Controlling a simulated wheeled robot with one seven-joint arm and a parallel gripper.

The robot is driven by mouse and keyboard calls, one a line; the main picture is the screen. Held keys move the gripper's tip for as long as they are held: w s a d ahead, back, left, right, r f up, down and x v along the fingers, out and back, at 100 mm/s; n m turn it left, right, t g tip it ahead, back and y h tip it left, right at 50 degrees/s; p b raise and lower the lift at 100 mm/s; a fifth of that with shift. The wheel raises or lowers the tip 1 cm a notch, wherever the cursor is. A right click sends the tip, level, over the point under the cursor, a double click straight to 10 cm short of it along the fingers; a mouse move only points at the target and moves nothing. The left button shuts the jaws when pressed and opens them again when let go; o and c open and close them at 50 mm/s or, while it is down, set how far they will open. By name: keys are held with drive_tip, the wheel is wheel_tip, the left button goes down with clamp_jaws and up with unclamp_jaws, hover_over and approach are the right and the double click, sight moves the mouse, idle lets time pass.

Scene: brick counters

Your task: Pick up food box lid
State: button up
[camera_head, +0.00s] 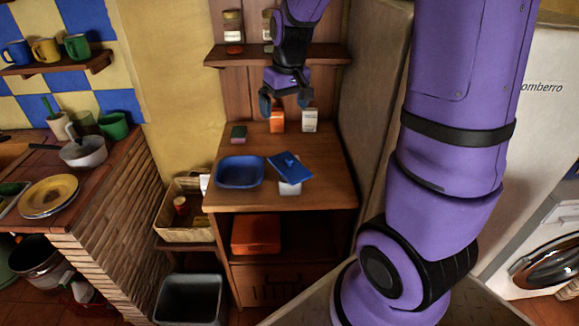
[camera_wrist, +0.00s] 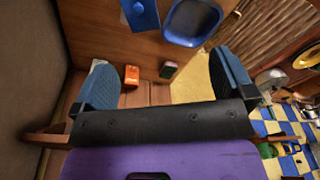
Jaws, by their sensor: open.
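The blue food box lid (camera_head: 289,166) with a small raised handle lies on the wooden counter, resting tilted on a small white object (camera_head: 290,188). In the wrist view the lid (camera_wrist: 140,15) is at the top edge, partly cut off. The open blue food box (camera_head: 240,172) sits left of the lid; it also shows in the wrist view (camera_wrist: 190,22). My gripper (camera_head: 285,105) is open and empty, above the back of the counter, behind and higher than the lid. Its two blue fingers are wide apart in the wrist view (camera_wrist: 160,80).
An orange carton (camera_head: 277,121), a white carton (camera_head: 309,121) and a green-topped block (camera_head: 239,132) stand at the counter's back. A shelf (camera_head: 275,56) with jars is above. An orange box (camera_head: 256,234) sits below. The counter's front left is clear.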

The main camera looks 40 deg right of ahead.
drive_tip(key=g, duration=0.2)
approach(290, 160)
drive_tip(key=shift+w+d, duration=0.1)
wheel_tip(290, 160, down, 5)
drive_tip(key=shift+f, duration=0.1)
drive_tip(key=shift+s+f, duration=0.2)
drive_tip(key=shift+f, duration=2.8)
drive_tip(key=c, duration=0.8)
drive_tip(key=shift+r, duration=0.1)
